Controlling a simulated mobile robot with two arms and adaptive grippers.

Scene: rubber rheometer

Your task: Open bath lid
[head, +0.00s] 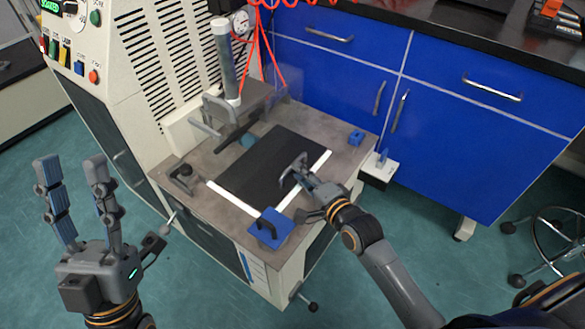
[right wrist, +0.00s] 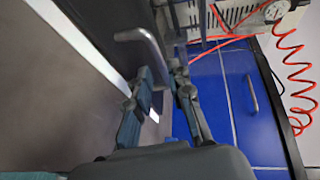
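My right gripper (head: 298,174) is at this handle. In the right wrist view its fingertips (right wrist: 163,76) are apart on either side of the handle's near end; whether they press on it I cannot tell. My left gripper (head: 70,165) is open and empty, left of the machine, away from the lid.
A blue block with a black handle (head: 268,229) sits at the bench's front corner. A vertical grey cylinder (head: 227,65) stands behind the lid. Red hoses (head: 262,50) hang there. Blue cabinets (head: 440,110) stand behind right. The floor left of the machine is clear.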

